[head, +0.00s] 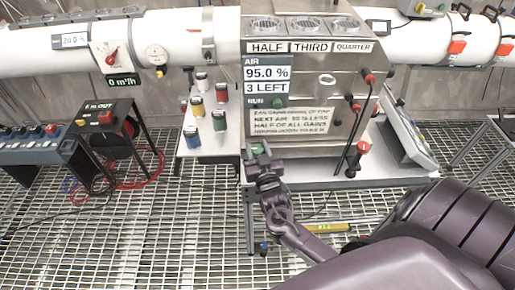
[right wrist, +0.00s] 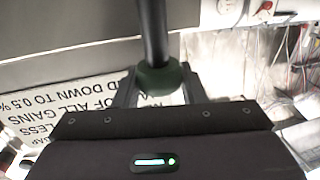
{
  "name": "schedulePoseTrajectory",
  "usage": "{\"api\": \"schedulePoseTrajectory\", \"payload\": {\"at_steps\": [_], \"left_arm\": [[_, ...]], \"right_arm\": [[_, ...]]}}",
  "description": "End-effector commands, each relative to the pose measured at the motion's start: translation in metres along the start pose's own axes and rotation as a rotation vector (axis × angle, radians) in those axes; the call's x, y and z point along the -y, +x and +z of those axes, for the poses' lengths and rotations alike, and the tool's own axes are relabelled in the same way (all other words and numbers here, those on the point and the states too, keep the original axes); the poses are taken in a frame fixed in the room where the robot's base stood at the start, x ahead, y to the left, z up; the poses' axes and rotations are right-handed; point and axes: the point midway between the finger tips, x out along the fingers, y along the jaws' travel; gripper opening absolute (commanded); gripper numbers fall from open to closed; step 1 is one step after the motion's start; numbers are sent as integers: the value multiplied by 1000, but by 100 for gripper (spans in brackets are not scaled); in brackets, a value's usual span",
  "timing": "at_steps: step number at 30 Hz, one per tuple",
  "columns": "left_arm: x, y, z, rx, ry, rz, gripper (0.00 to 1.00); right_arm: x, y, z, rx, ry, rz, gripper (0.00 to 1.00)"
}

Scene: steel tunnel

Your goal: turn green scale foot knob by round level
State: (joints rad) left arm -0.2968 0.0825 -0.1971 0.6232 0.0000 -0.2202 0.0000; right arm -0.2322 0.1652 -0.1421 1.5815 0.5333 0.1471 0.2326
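A dark green knob (right wrist: 160,78) on a black rod sits between the fingers of my right gripper (right wrist: 160,88) in the right wrist view. Both fingers reach its sides and appear to touch it. In the head view my right gripper (head: 258,152) is at the lower left front edge of the steel cabinet (head: 310,60), and a bit of green shows at its fingertips. A small round pale disc (head: 327,80) is on the cabinet's front; I cannot tell whether it is the round level or read any bubble. My left gripper is not in view.
Black rods with red knobs (head: 363,147) stand at the cabinet's right. Small coloured pots (head: 219,121) stand on a white bench to the left. A black reel box (head: 105,125) and a blue-grey unit (head: 40,150) are farther left. The grating floor in front is mostly clear.

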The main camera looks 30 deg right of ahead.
Motion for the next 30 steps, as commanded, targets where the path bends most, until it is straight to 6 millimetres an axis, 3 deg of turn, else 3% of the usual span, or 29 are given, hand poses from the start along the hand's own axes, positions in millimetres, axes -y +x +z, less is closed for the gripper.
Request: {"api": "schedulePoseTrajectory", "payload": {"at_steps": [4,14,30], "left_arm": [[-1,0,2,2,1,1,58],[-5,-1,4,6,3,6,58],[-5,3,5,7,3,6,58]], "right_arm": [[0,0,0,0,0,-1,15],[-1,0,-1,-1,-3,-62,15],[-2,0,1,0,-6,-461,15]]}}
